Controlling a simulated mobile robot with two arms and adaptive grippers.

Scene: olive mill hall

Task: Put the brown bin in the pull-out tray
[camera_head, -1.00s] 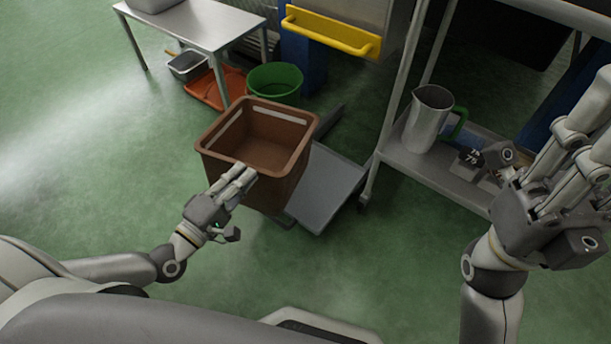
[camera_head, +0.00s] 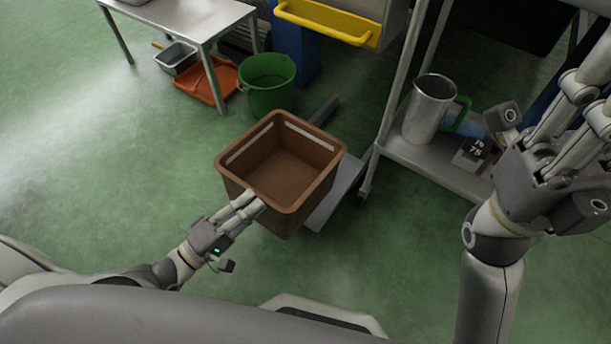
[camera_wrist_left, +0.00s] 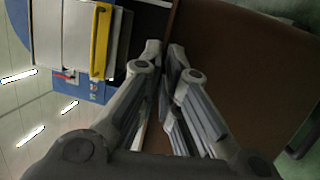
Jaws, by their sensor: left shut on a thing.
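The brown bin (camera_head: 302,148) is upright, open and empty in the head view. My left gripper (camera_head: 249,201) is shut on its near rim. The brown wall also fills much of the left wrist view (camera_wrist_left: 235,70), with the fingers closed at its edge. The grey pull-out tray (camera_head: 338,192) lies low, behind and to the right of the bin. The bin hides most of it, and I cannot tell whether they touch. My right gripper (camera_head: 582,115) is at the right, its fingers apart and empty, their tips partly out of frame.
A green bucket (camera_head: 267,85), an orange tray (camera_head: 212,84) and a metal pan (camera_head: 176,57) stand on the floor by a steel table (camera_head: 190,18). A shelf rack (camera_head: 440,165) with a metal jug (camera_head: 428,108) is at the right. The left floor is clear.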

